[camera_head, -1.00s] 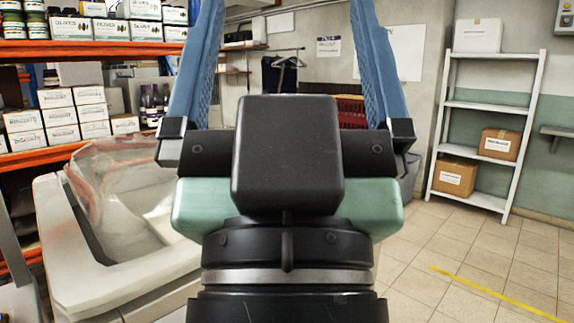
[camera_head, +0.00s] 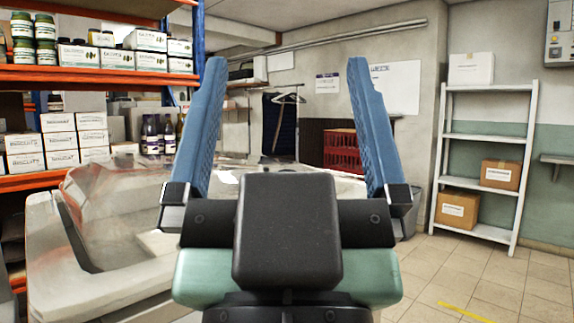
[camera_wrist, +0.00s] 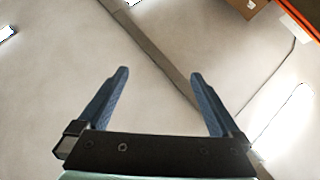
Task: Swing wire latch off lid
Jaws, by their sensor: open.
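My gripper (camera_head: 285,135) stands in the middle of the head view, its two blue fingers wide apart with nothing between them. In the wrist view my gripper (camera_wrist: 158,85) is also open and empty, over a pale, smooth surface with a darker strip across it. No jar with a wire latch can be made out in either view.
An orange and blue rack (camera_head: 90,78) at the left holds white boxes (camera_head: 60,140) and bottles. A large pale bin-like body (camera_head: 110,290) with a clear cover stands in front of it. A white shelf unit (camera_head: 485,137) with cartons (camera_head: 457,208) is at the right. The tiled floor (camera_head: 480,270) there is clear.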

